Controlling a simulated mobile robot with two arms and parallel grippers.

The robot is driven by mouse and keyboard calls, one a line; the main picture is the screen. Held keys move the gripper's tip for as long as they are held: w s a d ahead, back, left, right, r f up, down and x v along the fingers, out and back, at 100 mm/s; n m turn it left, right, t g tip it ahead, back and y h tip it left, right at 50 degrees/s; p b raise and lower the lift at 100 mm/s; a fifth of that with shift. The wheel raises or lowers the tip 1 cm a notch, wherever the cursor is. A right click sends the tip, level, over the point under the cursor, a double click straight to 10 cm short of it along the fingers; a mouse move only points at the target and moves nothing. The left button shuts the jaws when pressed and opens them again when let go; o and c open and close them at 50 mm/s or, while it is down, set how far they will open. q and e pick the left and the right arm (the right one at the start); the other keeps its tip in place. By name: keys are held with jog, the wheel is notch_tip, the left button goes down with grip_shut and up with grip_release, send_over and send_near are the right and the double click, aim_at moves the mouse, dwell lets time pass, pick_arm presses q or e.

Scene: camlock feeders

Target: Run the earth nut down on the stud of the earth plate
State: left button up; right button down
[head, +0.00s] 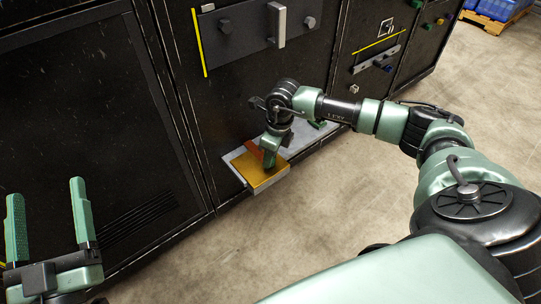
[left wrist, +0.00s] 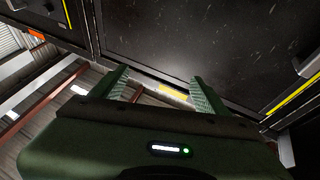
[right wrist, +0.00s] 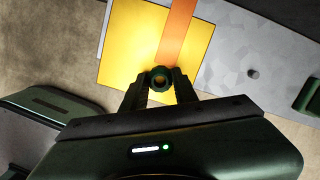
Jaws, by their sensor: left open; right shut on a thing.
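The earth plate (head: 262,182) appears to be the yellow plate low at the cabinet's foot; it also shows in the right wrist view (right wrist: 122,58). An orange strip (right wrist: 178,28) runs onto it. My right gripper (head: 270,158) points down over the plate. In the right wrist view its fingers are shut on a dark round nut (right wrist: 161,78) with a hole, at the strip's end. The stud is not clearly seen; I cannot tell whether the nut is around it. My left gripper (head: 45,215) is open and empty, far left, before the black cabinet.
A grey shelf (right wrist: 228,50) lies beside the yellow plate, with a small dark peg (right wrist: 252,73) and a green part (right wrist: 307,95) on it. Black cabinets (head: 90,110) stand behind, with a handle (head: 277,25). The concrete floor (head: 230,245) in front is clear.

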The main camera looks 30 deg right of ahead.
jog(key=m+p, duration=0.2)
jog(key=m, duration=0.2)
jog(key=shift+s+f+h, duration=0.1)
jog(key=shift+h, duration=0.2)
jog(key=shift+f+m, duration=0.1)
jog(key=shift+m, duration=0.4)
pick_arm(q)
notch_tip(320, 180, down, 10)
jog(key=a+g+y, duration=0.1)
jog(key=g+y, duration=0.1)
jog(key=g, duration=0.4)
jog(key=shift+w+a+f, duration=0.15)
jog(key=shift+w+f, duration=0.1)
jog(key=shift+w, duration=0.05)
pick_arm(e)
jog(key=m+p, duration=0.2)
jog(key=m, duration=0.2)
jog(key=shift+a+h, duration=0.15)
jog(key=shift+h, duration=0.25)
pick_arm(q)
jog(key=s+a+f+g+y, duration=0.2)
jog(key=s+f+g, duration=0.3)
jog(key=f, duration=0.4)
jog(key=shift+s+a+g, duration=0.25)
jog(key=shift+a+g, duration=0.1)
jog(key=shift+g, duration=0.05)
pick_arm(e)
jog(key=shift+f+m, duration=0.1)
jog(key=shift+m, duration=0.3)
